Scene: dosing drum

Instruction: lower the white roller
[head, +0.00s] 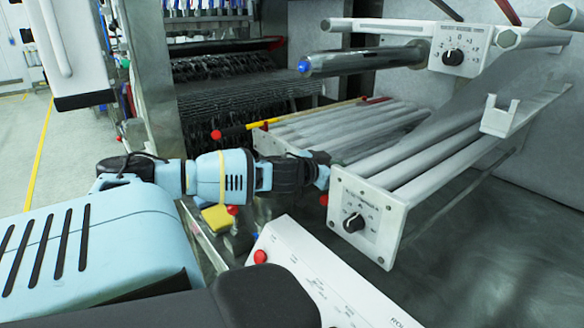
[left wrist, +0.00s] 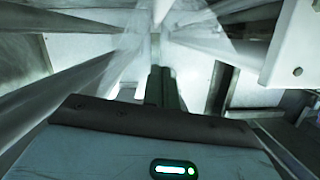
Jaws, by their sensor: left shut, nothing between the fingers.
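Several pale grey-white rollers (head: 430,158) run slanting back from a white end plate (head: 365,215) with a black dial, right of centre in the head view. I cannot tell which one is the white roller of the task. My left gripper (head: 322,172) is shut and empty, close to the left upper corner of that plate. Whether it touches anything is unclear. In the left wrist view its closed fingers (left wrist: 162,86) point in between pale slanting bars (left wrist: 60,95). My right gripper is not in view.
A dark roller with a blue end (head: 360,60) and a second dial plate (head: 460,48) are above. More rollers (head: 340,130) lie behind my gripper. A white panel with a red button (head: 300,262) is in front. Black machinery stands behind.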

